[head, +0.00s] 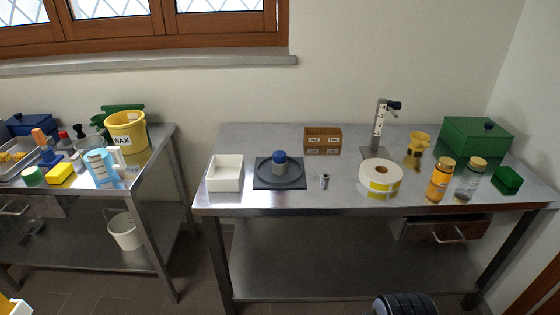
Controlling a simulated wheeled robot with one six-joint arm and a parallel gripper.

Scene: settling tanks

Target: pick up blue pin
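I cannot clearly make out a separate blue pin in the head view. My gripper does not show in this view.
The right table (340,202) also holds a white tray (225,172), wooden box (323,140), white-yellow roll (380,178), measuring stand (378,130), orange jar (440,181) and green box (476,138). A cluttered table with a yellow wax bucket (125,131) stands left, across a gap.

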